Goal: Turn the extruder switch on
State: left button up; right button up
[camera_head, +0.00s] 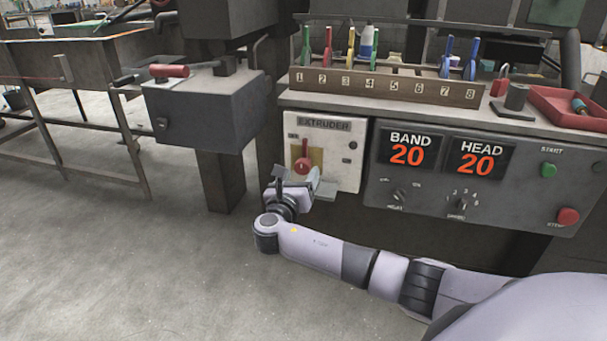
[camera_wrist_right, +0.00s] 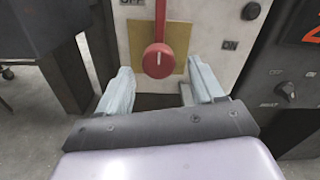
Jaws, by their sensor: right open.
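The extruder switch (camera_head: 303,164) is a red rotary lever on a brass plate, on the white panel labelled EXTRUDER. In the right wrist view the switch (camera_wrist_right: 157,60) has a round red hub with its handle pointing up. An OFF label is at the upper left of it and an ON label (camera_wrist_right: 230,45) at the right. My right gripper (camera_head: 298,182) is open just in front of and below the switch. In the wrist view its fingers (camera_wrist_right: 159,75) stand apart on either side below the hub, with nothing held. Whether they touch the panel cannot be told. My left gripper is not in view.
Right of the panel is a grey console with BAND and HEAD displays (camera_head: 407,152), knobs, a green button (camera_head: 548,170) and a red button (camera_head: 568,216). A numbered tool rack (camera_head: 385,85) stands above. A grey box (camera_head: 205,110) with a red-handled lever is at the left.

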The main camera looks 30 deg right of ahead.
aim_at(302, 172)
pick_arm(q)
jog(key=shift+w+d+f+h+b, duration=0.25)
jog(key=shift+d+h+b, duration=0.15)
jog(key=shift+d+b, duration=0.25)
pick_arm(e)
jog(key=shift+x, duration=2.1)
jog(key=c, duration=1)
jog(key=shift+f, duration=0.1)
